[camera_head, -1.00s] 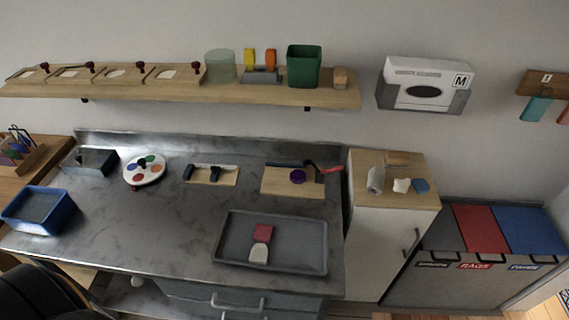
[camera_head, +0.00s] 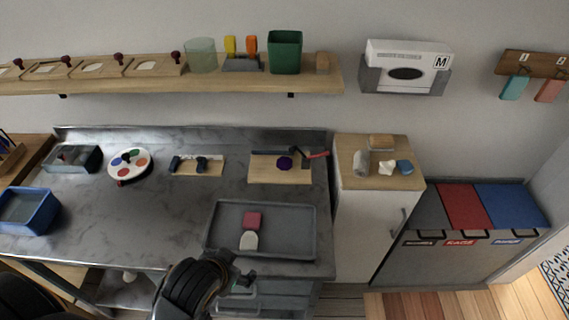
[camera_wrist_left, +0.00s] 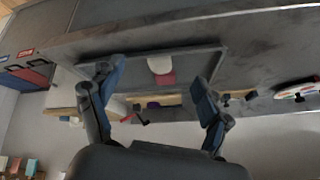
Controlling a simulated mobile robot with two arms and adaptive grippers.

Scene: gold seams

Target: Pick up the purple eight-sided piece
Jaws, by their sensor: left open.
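The purple eight-sided piece (camera_head: 284,163) lies on a wooden board (camera_head: 270,176) at the back right of the grey counter. It also shows small in the left wrist view (camera_wrist_left: 153,105), between the fingers. My left gripper (camera_head: 238,268) is at the counter's front edge, well in front of the piece and apart from it. In the left wrist view the left gripper (camera_wrist_left: 157,98) has its two fingers spread, with nothing between them. My right gripper does not show.
A grey tray (camera_head: 290,246) with a red block (camera_head: 253,219) and a whitish piece (camera_head: 250,240) stands between my left gripper and the board. A red-handled tool (camera_head: 316,155) lies beside the purple piece. A shelf (camera_head: 200,83) hangs above the counter.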

